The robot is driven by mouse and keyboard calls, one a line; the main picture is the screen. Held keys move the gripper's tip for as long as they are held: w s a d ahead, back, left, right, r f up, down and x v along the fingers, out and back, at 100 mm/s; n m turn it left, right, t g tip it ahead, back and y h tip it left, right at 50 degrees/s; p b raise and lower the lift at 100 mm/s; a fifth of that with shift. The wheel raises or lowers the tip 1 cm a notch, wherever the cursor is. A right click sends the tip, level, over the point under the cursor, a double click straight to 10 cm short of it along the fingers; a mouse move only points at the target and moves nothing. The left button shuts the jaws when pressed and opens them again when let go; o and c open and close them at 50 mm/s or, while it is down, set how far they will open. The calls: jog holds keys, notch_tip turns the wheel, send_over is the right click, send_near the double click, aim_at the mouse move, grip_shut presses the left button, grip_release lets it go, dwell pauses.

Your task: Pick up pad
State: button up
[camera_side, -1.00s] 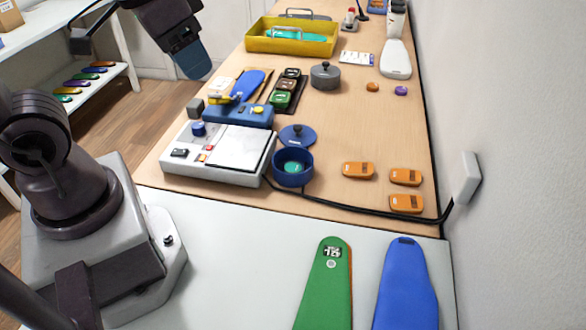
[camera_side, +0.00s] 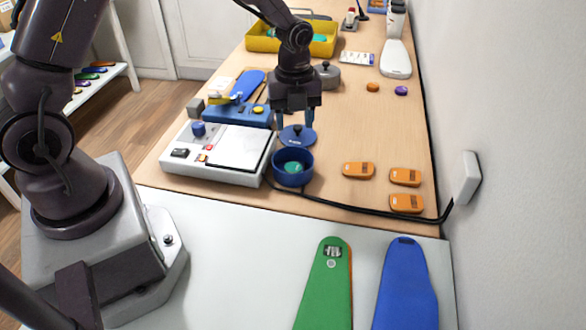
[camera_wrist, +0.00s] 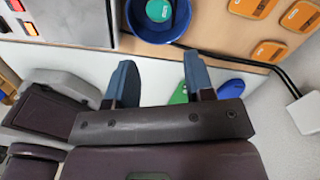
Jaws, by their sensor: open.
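No single thing in view is marked as the pad. A round teal piece (camera_side: 292,168) lies inside the blue pot (camera_side: 291,182). It also shows in the wrist view (camera_wrist: 158,10), inside the pot (camera_wrist: 152,33) beyond my fingertips. Three orange flat pieces (camera_side: 358,170) lie on the table right of the pot; they also show at the top right of the wrist view (camera_wrist: 252,7). My gripper (camera_side: 299,122) points down with its two blue fingers apart, empty, over the area of the blue lid (camera_side: 298,137) behind the pot. The fingers show apart in the wrist view (camera_wrist: 158,65).
A grey-white machine (camera_side: 215,170) stands left of the pot. A black cable (camera_side: 350,210) runs along the table's front. A green insole (camera_side: 325,290) and a blue insole (camera_side: 406,290) lie on the white front surface. A grey lidded pot (camera_side: 327,76) stands behind my gripper.

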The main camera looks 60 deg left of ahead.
jog(key=m, duration=0.1)
send_over(293, 167)
jog(key=f, duration=0.6)
jog(key=shift+s+d+f, duration=0.1)
jog(key=shift+d+f, duration=0.15)
jog(key=shift+f, duration=0.05)
jog(key=f, duration=0.6)
jog(key=shift+a+f, duration=0.2)
jog(key=shift+a, duration=0.05)
jog(key=c, duration=0.6)
